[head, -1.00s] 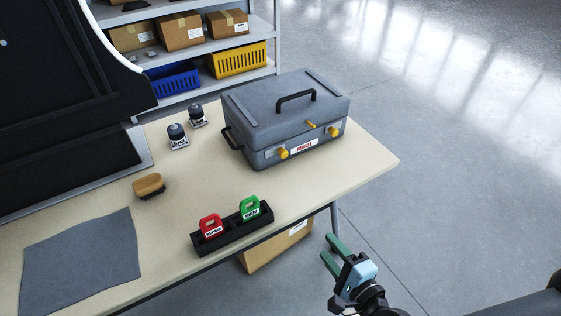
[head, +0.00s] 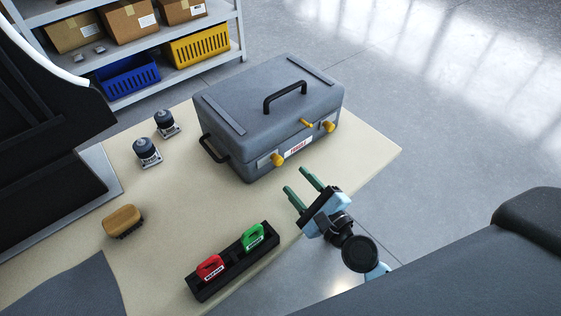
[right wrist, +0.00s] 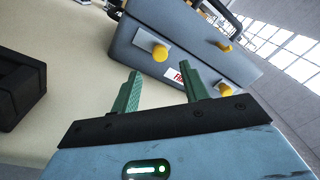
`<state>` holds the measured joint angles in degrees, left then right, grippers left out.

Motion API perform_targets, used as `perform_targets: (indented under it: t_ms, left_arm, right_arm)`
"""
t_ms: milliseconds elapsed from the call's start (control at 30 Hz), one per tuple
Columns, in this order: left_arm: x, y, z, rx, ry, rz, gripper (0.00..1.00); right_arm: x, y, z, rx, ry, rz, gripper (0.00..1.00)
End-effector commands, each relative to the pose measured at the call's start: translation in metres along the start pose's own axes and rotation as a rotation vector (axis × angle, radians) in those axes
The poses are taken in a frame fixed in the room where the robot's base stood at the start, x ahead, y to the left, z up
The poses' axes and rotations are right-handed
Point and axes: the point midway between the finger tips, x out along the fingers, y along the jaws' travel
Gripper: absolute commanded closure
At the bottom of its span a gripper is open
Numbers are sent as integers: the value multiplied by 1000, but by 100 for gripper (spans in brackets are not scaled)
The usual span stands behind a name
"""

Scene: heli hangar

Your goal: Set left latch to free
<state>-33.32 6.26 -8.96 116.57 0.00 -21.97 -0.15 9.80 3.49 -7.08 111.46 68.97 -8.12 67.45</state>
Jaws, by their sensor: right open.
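A grey case (head: 262,110) with a black top handle stands closed on the table. In the right wrist view the left latch (right wrist: 159,53) shows as a round yellow knob beyond my fingertips. My right gripper (head: 298,181) is open and empty, in front of the case and apart from the left latch. It also shows in the right wrist view (right wrist: 163,78), with green fingers spread. My left gripper is not in view.
A black tray (head: 215,281) holding a red tag (head: 210,268) and a green tag (head: 252,238) lies at the table's front edge. Bare table (head: 370,150) is right of the case.

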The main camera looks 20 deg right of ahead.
Motion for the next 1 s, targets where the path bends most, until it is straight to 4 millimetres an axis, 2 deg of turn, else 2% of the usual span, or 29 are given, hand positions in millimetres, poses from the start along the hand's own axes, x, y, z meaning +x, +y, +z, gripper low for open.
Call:
perform_targets:
  t_ms: [400,600,867,1000]
  left_arm:
    - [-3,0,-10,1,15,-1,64]
    - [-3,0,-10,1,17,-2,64]
    - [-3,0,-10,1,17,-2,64]
    - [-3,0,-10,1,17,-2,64]
  right_arm:
    - [59,-1,2,0,-2,-1,55]
    - [70,0,1,-1,-1,0,55]
    - [70,0,1,-1,-1,0,55]
    - [70,0,1,-1,-1,0,74]
